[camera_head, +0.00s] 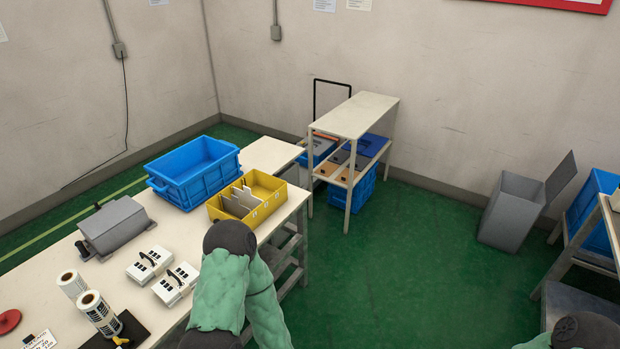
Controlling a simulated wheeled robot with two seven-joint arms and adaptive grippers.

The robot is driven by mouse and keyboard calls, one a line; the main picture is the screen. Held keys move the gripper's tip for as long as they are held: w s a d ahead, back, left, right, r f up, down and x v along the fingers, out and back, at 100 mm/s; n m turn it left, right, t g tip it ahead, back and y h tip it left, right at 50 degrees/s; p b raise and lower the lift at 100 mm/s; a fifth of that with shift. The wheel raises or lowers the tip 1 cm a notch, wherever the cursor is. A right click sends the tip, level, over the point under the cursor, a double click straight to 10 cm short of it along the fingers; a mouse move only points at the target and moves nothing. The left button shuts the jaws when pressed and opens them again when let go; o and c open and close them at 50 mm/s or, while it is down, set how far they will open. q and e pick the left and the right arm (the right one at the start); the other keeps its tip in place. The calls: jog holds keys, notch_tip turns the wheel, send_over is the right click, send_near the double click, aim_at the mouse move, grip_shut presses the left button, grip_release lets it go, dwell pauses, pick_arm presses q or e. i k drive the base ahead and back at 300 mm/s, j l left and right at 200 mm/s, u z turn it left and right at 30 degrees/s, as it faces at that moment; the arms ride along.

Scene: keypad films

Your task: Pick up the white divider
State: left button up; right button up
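A white divider (240,200) made of crossed panels stands inside the yellow bin (270,211) on the white table. Its top edges show above the bin's wall, and its lower part is hidden. My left arm, in a green sleeve, reaches in at the bottom centre, just in front of the bin. Its gripper is not visible. Part of my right arm shows at the bottom right corner, far from the bin, and its gripper is out of view.
A blue crate (194,172) stands behind the bin on the table. A grey machine (114,226), two white boxes (149,263) and label rolls (98,312) stand to the left. A shelf (355,115) with flat panels stands beyond.

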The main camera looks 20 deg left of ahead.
aim_at(251, 202)
jog(key=i+l+u, duration=0.2)
jog(key=i, duration=0.3)
jog(key=i+l+u, duration=0.1)
jog(key=i+u, duration=0.15)
jog(key=i, duration=0.3)
jog(key=i+l+u, duration=0.2)
jog(key=i, duration=0.3)
